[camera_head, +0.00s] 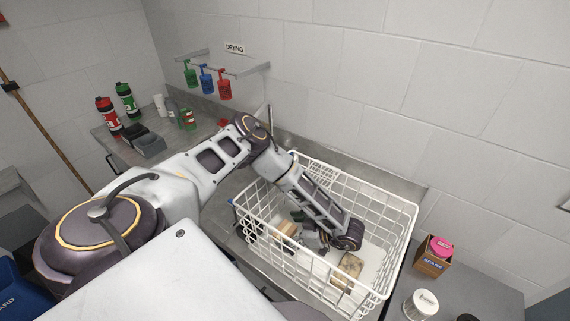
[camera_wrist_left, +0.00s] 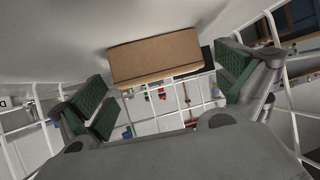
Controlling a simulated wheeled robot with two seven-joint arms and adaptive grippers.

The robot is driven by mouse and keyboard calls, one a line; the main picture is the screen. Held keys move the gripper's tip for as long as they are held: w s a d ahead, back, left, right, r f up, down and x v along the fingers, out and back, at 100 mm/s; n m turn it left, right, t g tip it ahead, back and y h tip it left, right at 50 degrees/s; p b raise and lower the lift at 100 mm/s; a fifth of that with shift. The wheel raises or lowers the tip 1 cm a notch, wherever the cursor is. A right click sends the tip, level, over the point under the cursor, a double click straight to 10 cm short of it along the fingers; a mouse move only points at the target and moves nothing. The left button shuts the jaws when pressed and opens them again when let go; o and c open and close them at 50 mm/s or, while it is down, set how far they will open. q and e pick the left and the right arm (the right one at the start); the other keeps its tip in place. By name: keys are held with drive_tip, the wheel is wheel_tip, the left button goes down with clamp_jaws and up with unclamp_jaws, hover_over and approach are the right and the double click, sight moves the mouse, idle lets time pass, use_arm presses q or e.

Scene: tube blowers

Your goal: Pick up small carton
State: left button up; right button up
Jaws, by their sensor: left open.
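The small carton (camera_wrist_left: 155,57) is a plain brown box in the left wrist view, ahead of and between the two green-padded fingers. My left gripper (camera_head: 308,232) reaches down into the white wire basket (camera_head: 403,210) in the head view. Its fingers are spread apart, with visible gaps on both sides of the carton. In the head view a tan box (camera_head: 287,229) lies on the basket floor just left of the gripper, partly hidden by basket wires. My right gripper is not in view.
A patterned tan block (camera_head: 350,266) lies in the basket to the right. A brown box with a pink item (camera_head: 434,253) and a white jar (camera_head: 421,304) stand outside, at right. Bottles (camera_head: 107,114) stand on the back-left counter. The basket's wire walls surround the gripper.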

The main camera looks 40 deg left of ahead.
sight(288, 231)
use_arm(q)
drive_tip(key=shift+c, duration=0.4)
drive_tip(key=c, duration=0.8)
drive_tip(key=shift+r, duration=0.1)
drive_tip(key=shift+r+b, duration=0.3)
drive_tip(key=shift+r, duration=4.6)
